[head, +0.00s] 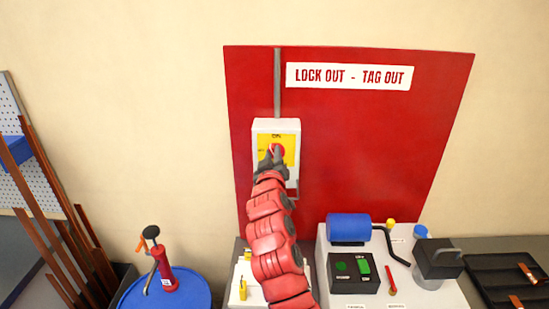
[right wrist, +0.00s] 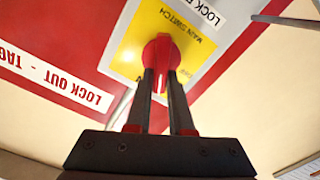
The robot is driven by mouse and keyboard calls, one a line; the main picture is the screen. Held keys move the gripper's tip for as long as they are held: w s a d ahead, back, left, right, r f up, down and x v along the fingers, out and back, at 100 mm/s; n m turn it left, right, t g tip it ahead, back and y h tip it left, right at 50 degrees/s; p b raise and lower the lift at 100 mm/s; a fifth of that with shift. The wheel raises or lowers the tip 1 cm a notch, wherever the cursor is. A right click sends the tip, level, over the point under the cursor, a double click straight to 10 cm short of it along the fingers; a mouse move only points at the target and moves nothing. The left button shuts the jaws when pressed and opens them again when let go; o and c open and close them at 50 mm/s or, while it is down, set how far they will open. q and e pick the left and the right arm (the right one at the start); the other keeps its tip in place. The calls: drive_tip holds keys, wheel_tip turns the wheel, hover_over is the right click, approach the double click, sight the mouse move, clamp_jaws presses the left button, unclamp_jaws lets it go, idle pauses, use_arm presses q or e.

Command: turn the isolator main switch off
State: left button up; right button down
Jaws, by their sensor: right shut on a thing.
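The isolator main switch (head: 257,126) is a white box with a yellow plate on the red lock-out board. Its red rotary knob (head: 279,149) is partly hidden by my right gripper (head: 272,158) in the head view. In the right wrist view the knob (right wrist: 163,52) sits between the two dark fingers of my right gripper (right wrist: 163,78), which is shut on it. The yellow plate (right wrist: 193,42) there reads "MAIN SWITCH". A pale mark shows on the knob, but I cannot tell which position it is set to. My left gripper is not in view.
The red board (head: 390,150) carries a "LOCK OUT - TAG OUT" sign (head: 348,77). Below stand a bench machine with a blue cylinder (head: 349,227), a black tray (head: 490,275) and a blue drum (head: 190,291) with a red pump (head: 165,275). Long bars lean at the left.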

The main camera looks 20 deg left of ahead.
drive_tip(key=n, duration=0.3)
drive_tip(key=shift+a+f, duration=0.1)
drive_tip(key=shift+a, duration=0.05)
drive_tip(key=shift+s+a+f+n+p, duration=0.15)
drive_tip(key=shift+n+p, duration=0.5)
drive_tip(key=shift+n, duration=0.9)
drive_tip(key=shift+w+a+f+n+p, duration=0.15)
drive_tip(key=shift+n+p, duration=0.45)
drive_tip(key=shift+n, duration=1)
drive_tip(key=shift+s+f+n+p, duration=0.2)
drive_tip(key=shift+n+p, duration=0.45)
drive_tip(key=shift+n, duration=0.9)
drive_tip(key=shift+f, duration=0.15)
drive_tip(key=c, duration=0.8)
unclamp_jaws()
